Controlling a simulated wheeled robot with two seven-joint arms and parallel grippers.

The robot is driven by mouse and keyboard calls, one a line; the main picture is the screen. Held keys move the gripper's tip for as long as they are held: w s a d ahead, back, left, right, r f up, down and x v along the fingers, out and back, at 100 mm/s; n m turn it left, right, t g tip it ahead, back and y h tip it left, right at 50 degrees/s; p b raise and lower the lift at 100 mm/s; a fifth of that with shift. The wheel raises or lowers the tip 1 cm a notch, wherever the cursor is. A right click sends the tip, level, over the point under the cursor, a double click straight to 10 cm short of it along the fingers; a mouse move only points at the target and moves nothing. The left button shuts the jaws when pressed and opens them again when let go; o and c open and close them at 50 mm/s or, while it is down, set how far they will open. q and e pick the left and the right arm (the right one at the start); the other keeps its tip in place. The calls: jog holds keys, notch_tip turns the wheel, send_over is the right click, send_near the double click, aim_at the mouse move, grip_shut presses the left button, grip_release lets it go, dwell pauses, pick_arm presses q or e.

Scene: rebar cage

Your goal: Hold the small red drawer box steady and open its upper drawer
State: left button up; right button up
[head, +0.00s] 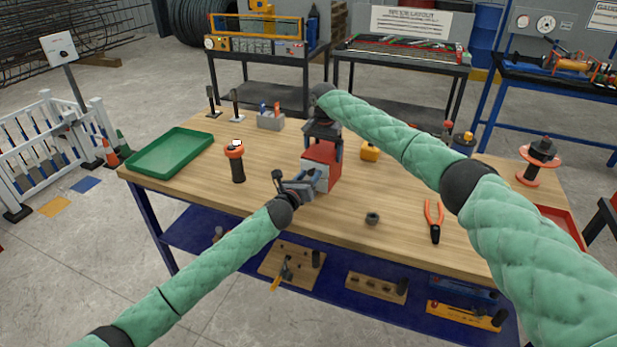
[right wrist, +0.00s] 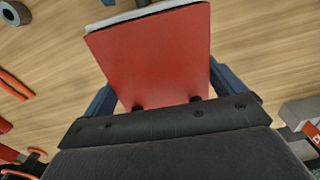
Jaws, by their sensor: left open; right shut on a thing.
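The small red drawer box (head: 321,165) stands upright on the wooden table, with a grey front facing the lower left in the head view. My right gripper (head: 323,140) comes down from above and is shut on the box's upper part. In the right wrist view the box's red top (right wrist: 155,58) lies between the blue fingers. My left gripper (head: 297,187) is open at the box's front, close to the drawers. Whether it touches a handle cannot be told. The upper drawer is mostly hidden by my grippers, so its position cannot be told.
A black and orange tool (head: 236,163) stands left of the box, and a green tray (head: 170,153) lies at the table's left. The front middle is mostly clear.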

jog(key=shift+r, duration=0.1)
pick_arm(q)
grip_shut()
jog(key=shift+s+a, duration=0.15)
jog(key=shift+s, duration=0.1)
jog(key=v, duration=0.7)
grip_release()
